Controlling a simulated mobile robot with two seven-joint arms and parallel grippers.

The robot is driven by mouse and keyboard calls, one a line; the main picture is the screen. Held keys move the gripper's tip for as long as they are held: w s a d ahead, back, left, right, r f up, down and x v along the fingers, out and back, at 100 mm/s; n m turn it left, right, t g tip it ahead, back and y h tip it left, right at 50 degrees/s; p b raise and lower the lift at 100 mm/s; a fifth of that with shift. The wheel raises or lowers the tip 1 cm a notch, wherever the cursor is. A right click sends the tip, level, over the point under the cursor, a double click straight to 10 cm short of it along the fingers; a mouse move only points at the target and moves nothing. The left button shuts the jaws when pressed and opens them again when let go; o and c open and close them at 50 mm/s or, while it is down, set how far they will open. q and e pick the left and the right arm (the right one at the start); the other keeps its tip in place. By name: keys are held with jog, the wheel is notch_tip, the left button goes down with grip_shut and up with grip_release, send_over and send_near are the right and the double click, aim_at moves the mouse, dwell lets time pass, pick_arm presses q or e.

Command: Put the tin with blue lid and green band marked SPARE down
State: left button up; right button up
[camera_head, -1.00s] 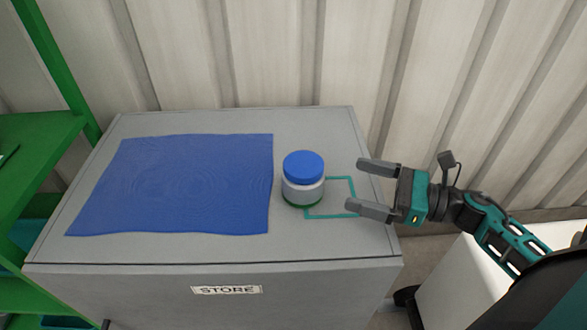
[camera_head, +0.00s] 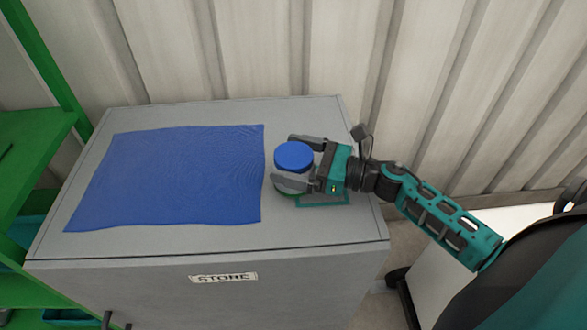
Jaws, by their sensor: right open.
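The tin with the blue lid (camera_head: 294,157) stands upright on the grey cabinet top, just right of the blue cloth. Its pale body and green lower band show only in part behind a finger. No SPARE marking can be read. My right gripper (camera_head: 291,163) is open, with one finger on the far side of the tin and one on the near side. I cannot tell whether the fingers touch it. A teal outlined square (camera_head: 325,204) lies on the cabinet top, partly under my gripper. My left gripper is not in view.
The blue cloth (camera_head: 170,180) covers the left of the cabinet top (camera_head: 200,246), whose front carries a STORE label (camera_head: 223,278). Green shelving (camera_head: 35,145) stands at the left. A corrugated wall (camera_head: 280,50) rises behind.

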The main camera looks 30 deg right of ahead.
jog(key=c, duration=1)
